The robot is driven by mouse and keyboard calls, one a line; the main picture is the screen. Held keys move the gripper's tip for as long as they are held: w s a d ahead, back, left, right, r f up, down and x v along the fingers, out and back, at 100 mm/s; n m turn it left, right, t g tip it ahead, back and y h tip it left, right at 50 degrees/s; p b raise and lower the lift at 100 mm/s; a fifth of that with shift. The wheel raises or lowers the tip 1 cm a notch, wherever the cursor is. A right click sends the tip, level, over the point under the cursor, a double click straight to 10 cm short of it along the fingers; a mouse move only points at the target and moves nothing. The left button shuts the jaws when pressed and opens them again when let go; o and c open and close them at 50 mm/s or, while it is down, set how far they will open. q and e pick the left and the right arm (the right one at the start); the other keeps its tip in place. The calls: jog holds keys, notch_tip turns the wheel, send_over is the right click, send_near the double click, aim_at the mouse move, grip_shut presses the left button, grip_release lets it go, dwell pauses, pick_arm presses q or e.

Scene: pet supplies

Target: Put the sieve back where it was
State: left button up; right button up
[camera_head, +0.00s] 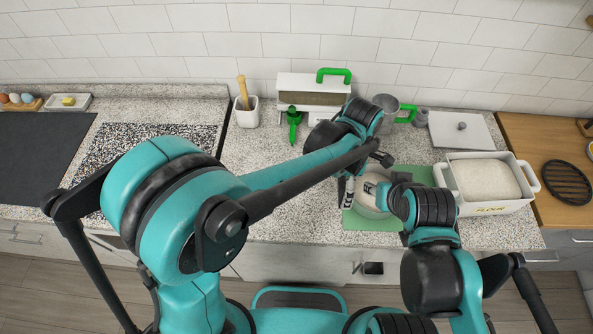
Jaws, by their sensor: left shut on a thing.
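A grey metal vessel with a green handle (385,106), which looks like the sieve, is at the back of the counter, just beyond my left wrist. Its lower part is hidden by my arm. My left gripper (348,191) points down at the left side of a pale round bowl (371,207). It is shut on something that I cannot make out. The bowl is on a green mat (360,222). My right gripper (384,190) reaches over the bowl from the right. Its fingers are mostly hidden, so its grip cannot be told.
A white tub of flour (488,209) stands right of the mat. A white box with a green handle (300,82), a green tool (293,122) and a white pot (246,117) line the back. The counter left of the mat is clear.

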pick_arm(q)
jog(key=w+a+f, duration=0.1)
jog(key=a+f, duration=0.2)
jog(key=w+a+f+b, duration=0.1)
jog(key=a+f, duration=0.2)
jog(key=f, duration=0.1)
jog(key=w+a+f+b, duration=0.1)
jog(key=a+f, duration=0.2)
jog(key=shift+w+a+f, duration=0.1)
jog(key=shift+a+f, duration=0.2)
jog(key=shift+a, duration=0.05)
jog(key=shift+r, duration=0.1)
jog(key=shift+b, duration=0.35)
jog(key=o, duration=1.5)
jog(key=shift+f, duration=0.2)
jog(key=shift+o, duration=0.2)
jog(key=shift+r, duration=0.1)
